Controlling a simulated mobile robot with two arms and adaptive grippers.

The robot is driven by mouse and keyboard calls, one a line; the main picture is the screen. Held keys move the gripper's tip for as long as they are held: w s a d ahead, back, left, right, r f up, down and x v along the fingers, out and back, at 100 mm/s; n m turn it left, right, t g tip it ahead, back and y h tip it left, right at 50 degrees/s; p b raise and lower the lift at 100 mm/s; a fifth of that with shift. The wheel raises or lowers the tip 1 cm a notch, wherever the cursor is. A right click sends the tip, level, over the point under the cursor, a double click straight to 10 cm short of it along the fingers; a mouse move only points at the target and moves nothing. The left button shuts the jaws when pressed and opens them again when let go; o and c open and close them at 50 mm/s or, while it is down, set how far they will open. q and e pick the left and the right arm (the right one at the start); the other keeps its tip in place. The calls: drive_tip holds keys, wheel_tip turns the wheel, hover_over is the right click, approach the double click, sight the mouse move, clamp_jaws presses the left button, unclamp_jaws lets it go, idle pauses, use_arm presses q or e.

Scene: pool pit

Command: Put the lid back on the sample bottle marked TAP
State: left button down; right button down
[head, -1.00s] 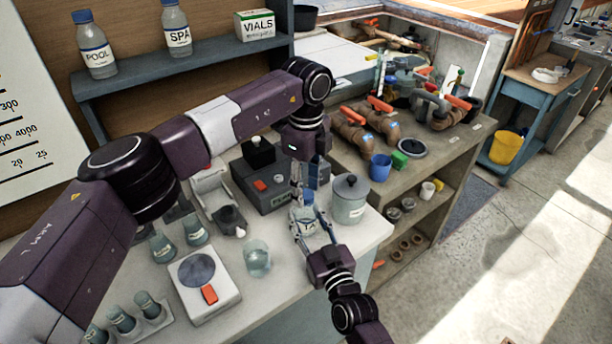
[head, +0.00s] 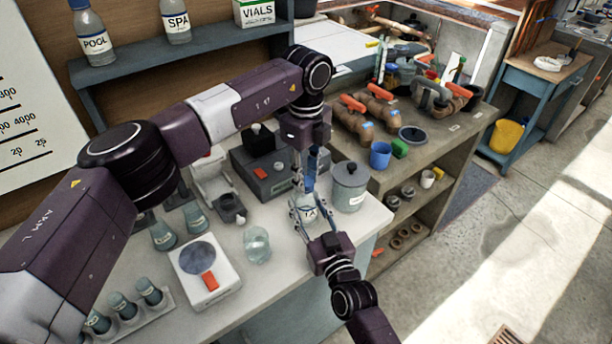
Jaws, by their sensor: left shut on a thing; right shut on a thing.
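The sample bottle (head: 306,208) is small and clear with a pale label, whose print I cannot read. My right gripper (head: 306,212) comes from the lower right and is shut around the bottle's body. My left gripper (head: 308,178) points down from above, directly over the bottle, and is shut on a small blue thing that looks like the lid. The fingers largely hide it. I cannot tell whether the lid touches the bottle's neck.
A grey lidded pot (head: 350,187) stands close right of the bottle. A clear beaker (head: 257,245) and a white scale (head: 205,272) are to the left. A dark instrument box (head: 262,178) is behind. The counter's front edge is near the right gripper.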

use_arm(q)
drive_tip(key=m, duration=0.5)
drive_tip(key=shift+m, duration=0.3)
drive_tip(key=m, duration=0.8)
drive_tip(key=shift+m, duration=0.4)
drive_tip(key=m, duration=1.5)
drive_tip(key=shift+m, duration=0.4)
drive_tip(key=m, duration=0.4)
drive_tip(key=shift+m, duration=0.3)
drive_tip(key=c, duration=1.5)
unclamp_jaws()
drive_tip(key=shift+f, duration=0.1)
